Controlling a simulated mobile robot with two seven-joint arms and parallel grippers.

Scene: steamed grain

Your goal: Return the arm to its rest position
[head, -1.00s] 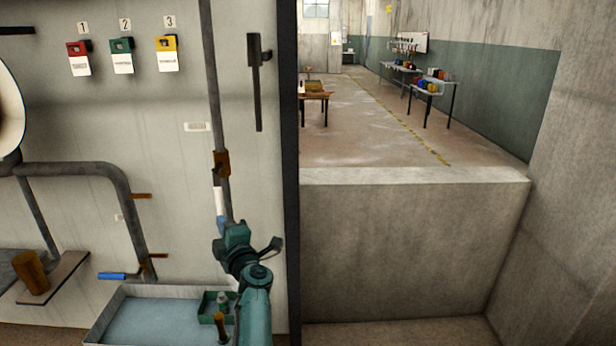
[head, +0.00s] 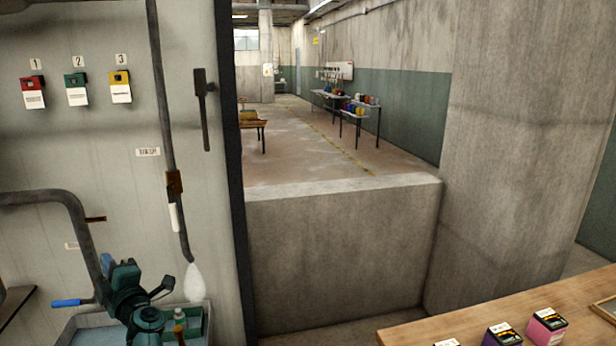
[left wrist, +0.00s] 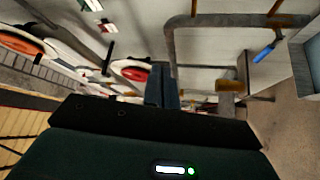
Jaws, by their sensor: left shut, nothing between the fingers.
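My left arm (head: 145,322) is teal and rises from the bottom left of the head view. Its gripper (head: 122,276) is in front of the grey wall panel, left of the vertical steam pipe (head: 158,95). In the left wrist view the dark fingers (left wrist: 162,85) are together with nothing between them. A white puff (head: 195,283) hangs at the pipe's lower end, right of the gripper and apart from it. My right gripper is not in view.
A thick bent pipe (head: 75,205) and a blue handle (head: 72,302) are close behind my left arm. A shallow metal basin (head: 70,333) lies below it. A wooden table (head: 420,332) with small boxes stands at the bottom right. A concrete wall (head: 340,250) fills the middle.

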